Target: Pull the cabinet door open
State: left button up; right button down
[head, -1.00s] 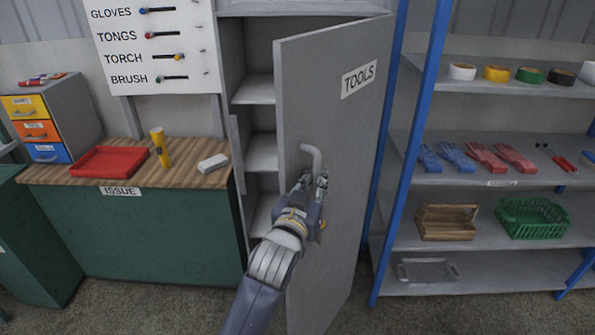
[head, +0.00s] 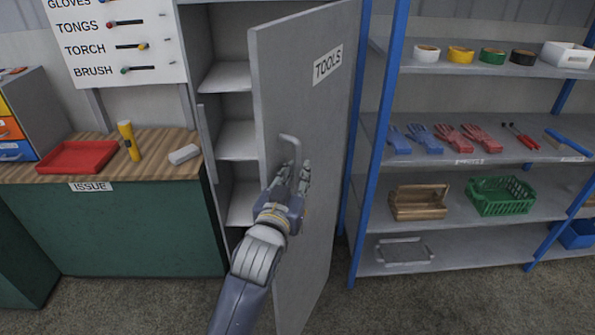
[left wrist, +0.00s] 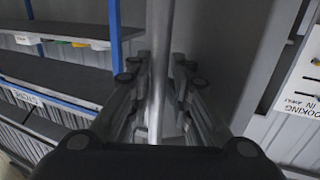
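The grey cabinet door (head: 305,110), labelled TOOLS, stands ajar, with its free edge on the left swung out from the cabinet (head: 226,78). Its bent metal handle (head: 290,138) is near that free edge. My left gripper (head: 295,172) is at the handle's lower part. In the left wrist view the handle bar (left wrist: 158,75) runs between the two fingers of my left gripper (left wrist: 162,65), with a gap visible on its right side. The fingers look parted rather than closed on it. My right gripper is not in view.
Blue-framed shelving (head: 450,215) stands close on the right of the door. Open floor shows at the lower right.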

pick_arm(q)
jog(key=shift+s+r, duration=0.15)
jog(key=shift+r, duration=0.15)
jog(key=v, duration=1.2)
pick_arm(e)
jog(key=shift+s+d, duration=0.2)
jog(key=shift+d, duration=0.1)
pick_arm(q)
jog(key=shift+f, duration=0.15)
